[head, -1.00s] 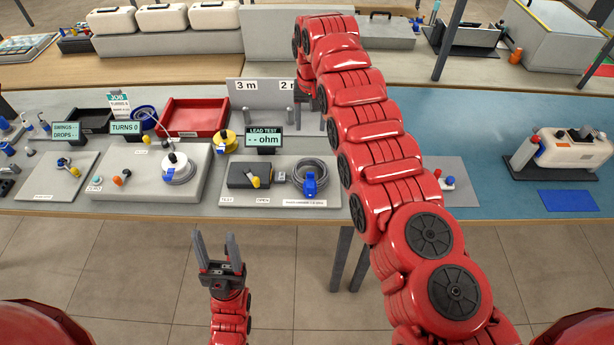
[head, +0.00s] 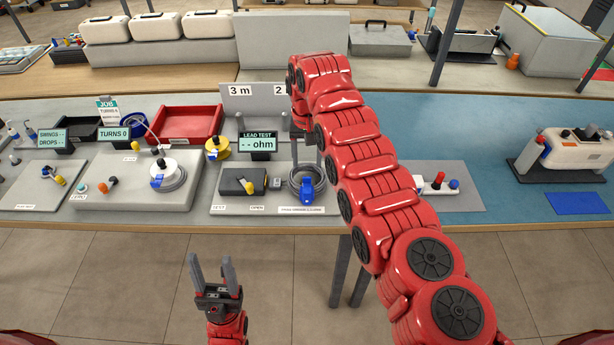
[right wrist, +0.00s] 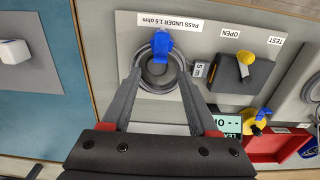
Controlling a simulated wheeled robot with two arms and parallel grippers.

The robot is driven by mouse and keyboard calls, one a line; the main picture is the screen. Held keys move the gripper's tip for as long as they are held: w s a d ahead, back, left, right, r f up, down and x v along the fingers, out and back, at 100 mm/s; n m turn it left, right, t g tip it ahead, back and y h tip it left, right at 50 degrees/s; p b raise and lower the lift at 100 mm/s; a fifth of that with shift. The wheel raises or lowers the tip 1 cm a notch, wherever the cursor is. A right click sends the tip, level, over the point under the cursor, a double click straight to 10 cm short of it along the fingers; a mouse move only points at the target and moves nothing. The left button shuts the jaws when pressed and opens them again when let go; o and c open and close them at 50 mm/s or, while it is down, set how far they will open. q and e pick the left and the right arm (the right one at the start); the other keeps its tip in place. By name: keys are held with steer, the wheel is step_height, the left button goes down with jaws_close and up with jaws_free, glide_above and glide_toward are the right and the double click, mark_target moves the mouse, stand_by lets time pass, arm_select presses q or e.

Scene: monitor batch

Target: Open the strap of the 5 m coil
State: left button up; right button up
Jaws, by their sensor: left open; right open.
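A grey cable coil (head: 292,183) lies on the lead test plate, with a blue piece (head: 308,191) across its near side. In the right wrist view the coil (right wrist: 147,80) has a small "5 m" tag (right wrist: 198,70) beside it, and the blue piece (right wrist: 163,46) crosses its ring. I cannot tell whether this piece is the strap or a plug. My right gripper (right wrist: 159,75) is open, its fingertips over either side of the coil, with nothing held. Contact cannot be judged. My left gripper (head: 212,271) is open and empty in front of the bench.
A dark test box (head: 241,180) with a yellow knob stands left of the coil, with the ohm display (head: 257,144) behind. A white reel (head: 162,170) sits on a grey block further left. The blue mat (head: 480,130) at right has free room.

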mark_target(307, 184)
step_height(307, 184, down, 6)
steer(key=shift+f+p, duration=0.2)
steer(key=shift+p, duration=0.35)
steer(key=shift+c, duration=0.2)
jaws_close()
